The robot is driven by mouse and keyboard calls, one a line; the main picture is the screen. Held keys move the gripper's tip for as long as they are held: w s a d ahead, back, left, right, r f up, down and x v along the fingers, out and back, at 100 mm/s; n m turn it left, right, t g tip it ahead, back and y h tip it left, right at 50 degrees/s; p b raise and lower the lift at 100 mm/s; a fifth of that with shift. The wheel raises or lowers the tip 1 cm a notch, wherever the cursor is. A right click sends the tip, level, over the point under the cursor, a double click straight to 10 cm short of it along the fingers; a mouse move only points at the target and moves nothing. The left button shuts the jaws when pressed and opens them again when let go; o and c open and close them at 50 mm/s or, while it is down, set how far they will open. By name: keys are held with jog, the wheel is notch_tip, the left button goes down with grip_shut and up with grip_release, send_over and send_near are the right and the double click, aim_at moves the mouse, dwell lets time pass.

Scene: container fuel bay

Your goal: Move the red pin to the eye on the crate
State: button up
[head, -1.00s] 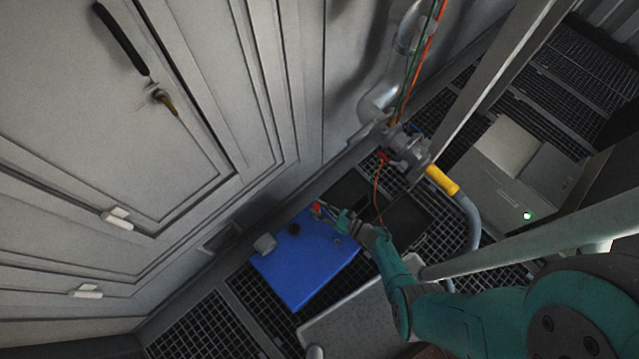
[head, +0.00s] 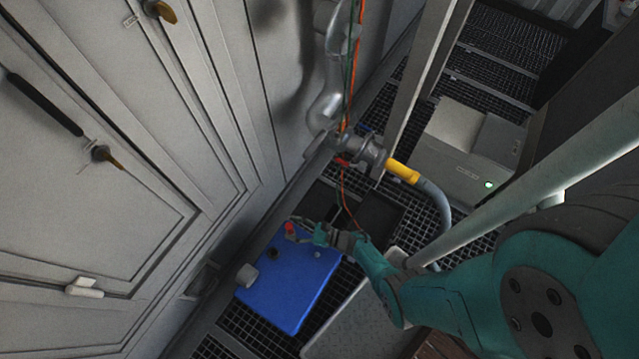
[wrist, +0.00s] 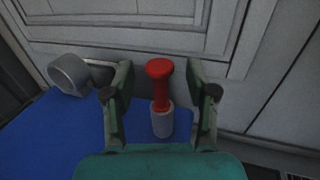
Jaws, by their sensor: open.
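The red pin (wrist: 160,82) stands upright in a short grey sleeve (wrist: 162,122) at the blue crate's (wrist: 60,140) wall-side edge. In the head view the pin (head: 290,228) is a small red spot at the top of the crate (head: 285,295). My gripper (wrist: 160,85) is open, with one finger on each side of the pin and visible gaps between. It also shows in the head view (head: 297,230), reaching in from the right. A grey round fitting (wrist: 70,74) sits at the crate's left corner. I cannot tell whether this fitting or the sleeve is the eye.
A grey panelled wall with doors (head: 95,215) rises close behind the crate. A pipe valve (head: 362,152) with a yellow-collared hose (head: 402,171) stands beyond it. A grey box with a green light (head: 465,160) is at the right. Dark grating covers the floor.

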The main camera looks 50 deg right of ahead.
jog(key=v, duration=1.1)
jog(key=shift+s, duration=0.2)
jog(key=shift+r, duration=0.1)
jog(key=s+a+r+m+t+h, duration=0.1)
jog(key=s+a+r+m+h, duration=0.25)
jog(key=r+m, duration=0.45)
jog(key=s+a+r+m+t+h, duration=0.1)
jog(key=s+a+r+m+h, duration=0.2)
jog(key=r+m, duration=0.5)
jog(key=s+r+m+g+h, duration=0.1)
jog(key=s+r+m, duration=0.4)
jog(key=r+m, duration=0.7)
jog(key=s+r+m+g+h, duration=0.1)
jog(key=s+r+m, duration=0.4)
jog(key=r+m, duration=0.8)
jog(key=shift+s+m+g, duration=0.2)
jog(key=shift+m+g, duration=0.2)
jog(key=shift+g, duration=0.1)
jog(key=shift+d+r, duration=0.1)
jog(key=shift+r, duration=0.05)
